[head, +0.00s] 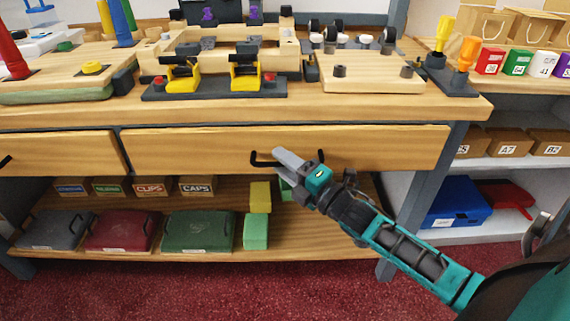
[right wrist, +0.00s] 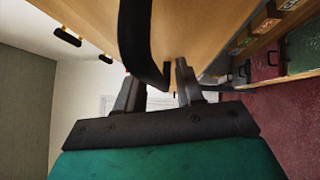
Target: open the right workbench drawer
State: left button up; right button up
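The right workbench drawer (head: 370,146) has a wide wooden front and looks shut, in line with the front to its left. Its black bar handle (head: 257,160) is partly hidden by my right gripper (head: 277,160), which reaches in from the lower right. In the right wrist view the handle (right wrist: 138,35) looms large and dark. It runs down toward the gap between the fingers (right wrist: 157,88). The fingers are apart, with a gap between them; I see no firm grip on the handle. My left gripper is not in view.
The workbench top (head: 440,105) holds clamps, a wooden frame and a board. Below the drawer, a shelf carries a green case (head: 198,231), a red case (head: 122,230) and small labelled boxes. A white shelf unit (head: 480,228) stands at the right. Red carpet (head: 200,285) lies in front.

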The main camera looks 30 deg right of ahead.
jog(key=shift+c, duration=0.3)
jog(key=c, duration=0.5)
jog(key=shift+c, duration=0.5)
grip_shut()
jog(key=shift+s+a, duration=0.1)
jog(key=shift+s, duration=0.05)
